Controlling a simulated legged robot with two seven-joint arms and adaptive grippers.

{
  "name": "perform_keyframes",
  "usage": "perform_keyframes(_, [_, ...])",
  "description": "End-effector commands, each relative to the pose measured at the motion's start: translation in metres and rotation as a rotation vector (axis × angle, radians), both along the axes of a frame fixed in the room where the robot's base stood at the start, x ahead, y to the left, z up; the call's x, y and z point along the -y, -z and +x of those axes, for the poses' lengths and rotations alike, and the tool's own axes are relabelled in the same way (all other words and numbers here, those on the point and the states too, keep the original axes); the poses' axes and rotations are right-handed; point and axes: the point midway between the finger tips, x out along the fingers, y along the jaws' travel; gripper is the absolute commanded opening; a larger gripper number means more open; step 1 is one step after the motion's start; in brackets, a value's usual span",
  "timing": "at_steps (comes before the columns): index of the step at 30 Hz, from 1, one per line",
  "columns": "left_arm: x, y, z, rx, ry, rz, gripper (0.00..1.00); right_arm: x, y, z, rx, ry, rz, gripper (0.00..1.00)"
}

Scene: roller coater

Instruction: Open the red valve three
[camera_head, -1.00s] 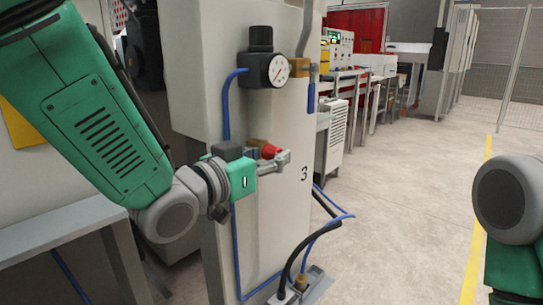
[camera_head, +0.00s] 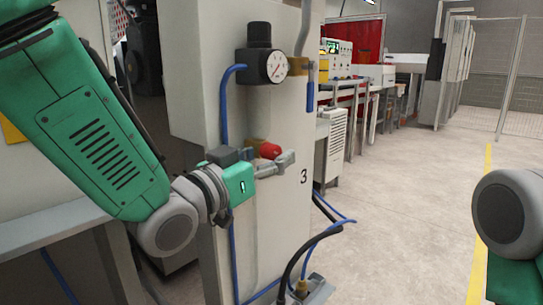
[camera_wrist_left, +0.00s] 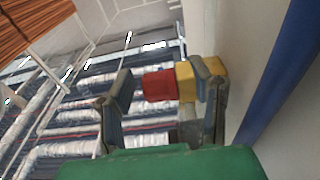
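The red valve (camera_head: 269,151) is a small red knob on a brass fitting on the pale column marked 3, below the pressure gauge (camera_head: 277,68). My left gripper (camera_head: 285,163) is just in front of and slightly below it in the head view. In the left wrist view the red valve (camera_wrist_left: 158,85) and its brass fitting (camera_wrist_left: 186,81) show between the two spread fingers of my left gripper (camera_wrist_left: 165,85). The right finger overlaps the brass fitting; contact cannot be told. The left finger is apart from the red knob. My right gripper is not visible.
The pale column (camera_head: 280,220) stands close to my left gripper. Blue hoses (camera_head: 328,232) and a black hose run near its base. A grey bench (camera_head: 60,228) is at left. Open floor (camera_head: 410,210) lies to the right, with a yellow line.

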Motion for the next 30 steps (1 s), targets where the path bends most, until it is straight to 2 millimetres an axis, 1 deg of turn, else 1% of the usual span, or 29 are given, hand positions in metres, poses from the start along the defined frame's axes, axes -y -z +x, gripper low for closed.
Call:
perform_keyframes(5, [-0.004, 0.001, -0.005, -0.001, 0.0, 0.001, 0.47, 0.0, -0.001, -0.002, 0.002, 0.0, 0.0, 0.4])
perform_keyframes(15, [-0.035, 0.009, -0.047, -0.004, -0.001, 0.0, 0.47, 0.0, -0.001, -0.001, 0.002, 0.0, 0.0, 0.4])
perform_keyframes(18, [-0.04, 0.01, -0.055, -0.002, -0.001, 0.0, 0.47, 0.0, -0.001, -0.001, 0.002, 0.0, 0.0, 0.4])
perform_keyframes(22, [-0.043, 0.011, -0.059, -0.002, -0.001, 0.001, 0.47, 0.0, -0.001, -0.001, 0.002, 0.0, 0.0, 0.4])
perform_keyframes(28, [-0.043, 0.011, -0.059, -0.001, 0.0, 0.001, 0.47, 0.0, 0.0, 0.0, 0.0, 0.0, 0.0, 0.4])
perform_keyframes(29, [-0.043, 0.011, -0.059, -0.002, 0.0, 0.001, 0.44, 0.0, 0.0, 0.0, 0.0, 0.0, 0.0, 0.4])
perform_keyframes(30, [-0.044, 0.012, -0.059, -0.004, -0.001, 0.001, 0.44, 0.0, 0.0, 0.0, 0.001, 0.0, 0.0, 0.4])
